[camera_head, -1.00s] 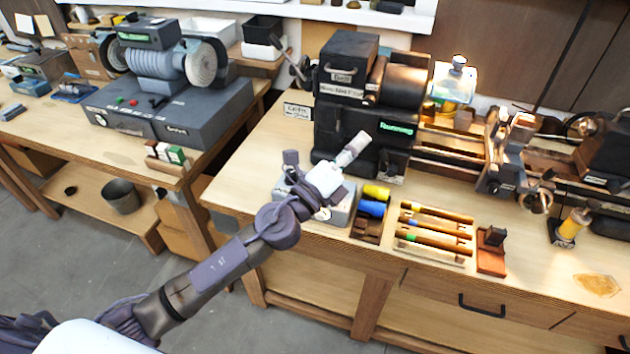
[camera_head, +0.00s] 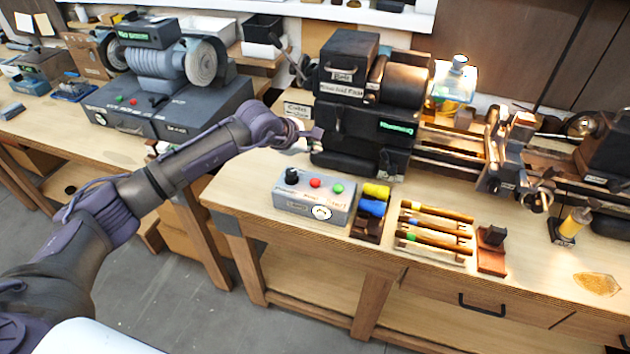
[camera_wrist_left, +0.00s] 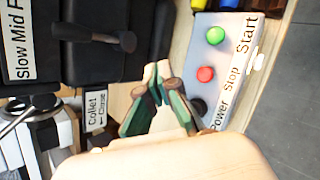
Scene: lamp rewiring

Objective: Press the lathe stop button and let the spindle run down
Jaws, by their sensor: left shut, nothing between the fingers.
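The grey control box (camera_head: 296,206) stands on the bench in front of the lathe headstock (camera_head: 362,130). Its red stop button (camera_head: 315,183) sits between a black knob (camera_head: 291,176) and a green button (camera_head: 338,188). In the left wrist view the red button (camera_wrist_left: 205,74) is beside the word "Stop". My left gripper (camera_head: 317,133) is shut and empty, above and behind the box, close to the headstock's left side, apart from the button. Its fingers (camera_wrist_left: 158,80) also show in the left wrist view. The headstock display (camera_head: 396,128) is lit green. Spindle motion cannot be told.
Yellow and blue items (camera_head: 372,200) in a holder and a rack of wooden-handled tools (camera_head: 435,232) stand right of the box. A collet sign (camera_head: 297,109) stands behind my gripper. A grinder (camera_head: 160,85) is on the left bench. The bench before the box is clear.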

